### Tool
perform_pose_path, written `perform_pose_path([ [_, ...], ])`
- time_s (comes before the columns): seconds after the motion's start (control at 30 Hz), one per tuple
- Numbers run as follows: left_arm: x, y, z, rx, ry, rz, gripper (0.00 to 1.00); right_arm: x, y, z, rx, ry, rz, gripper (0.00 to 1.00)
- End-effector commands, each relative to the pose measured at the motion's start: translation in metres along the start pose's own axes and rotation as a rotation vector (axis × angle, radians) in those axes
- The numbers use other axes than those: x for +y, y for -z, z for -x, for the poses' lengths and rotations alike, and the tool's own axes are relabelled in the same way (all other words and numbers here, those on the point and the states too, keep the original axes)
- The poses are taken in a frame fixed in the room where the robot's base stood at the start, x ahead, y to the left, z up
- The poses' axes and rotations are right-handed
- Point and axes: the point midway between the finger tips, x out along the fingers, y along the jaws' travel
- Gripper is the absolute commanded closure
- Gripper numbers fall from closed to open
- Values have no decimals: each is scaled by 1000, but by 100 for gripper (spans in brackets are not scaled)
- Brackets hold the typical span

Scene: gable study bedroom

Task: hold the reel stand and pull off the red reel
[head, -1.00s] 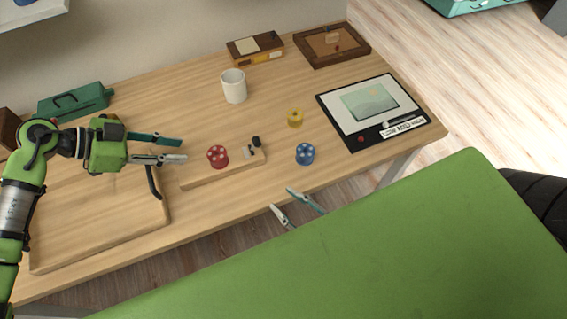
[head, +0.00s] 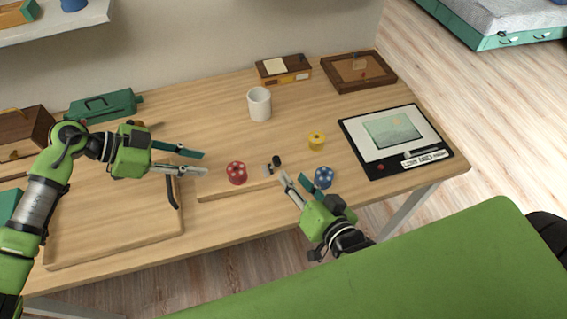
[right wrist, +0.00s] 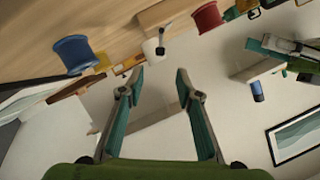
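The red reel (head: 237,173) sits on the left part of the reel stand, a low wooden bar (head: 212,193) near the table's front edge. A small black and grey fitting (head: 272,164) shows at the bar's right part. My left gripper (head: 205,163) is open, left of the red reel, fingers pointing at it, apart from it. My right gripper (head: 293,177) is open at the stand's right end; I cannot tell whether it touches. In the right wrist view its fingers (right wrist: 159,75) are apart and empty, with the red reel (right wrist: 207,17) and stand (right wrist: 166,12) beyond.
A blue reel (head: 323,177) lies close right of my right gripper. A yellow reel (head: 317,140) and a white mug (head: 259,104) stand behind. A framed board (head: 367,158) lies at right. A wooden tray (head: 110,253) with a black handle lies under my left arm.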

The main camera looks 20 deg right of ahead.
Motion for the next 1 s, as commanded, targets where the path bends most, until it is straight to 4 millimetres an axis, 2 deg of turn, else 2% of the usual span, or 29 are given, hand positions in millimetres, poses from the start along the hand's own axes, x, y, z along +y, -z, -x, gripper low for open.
perform_pose_path([
  [0.3,0,0,0,0,0,0,72,-1,2,-63,3,1,1,68],
  [0.5,0,0,0,0,0,0,72,0,1,-94,2,0,2,68],
  [0.7,0,0,0,0,0,0,72,0,1,-111,2,-1,1,68],
  [1.0,0,0,0,0,0,0,72,0,0,-113,0,-1,2,68],
])
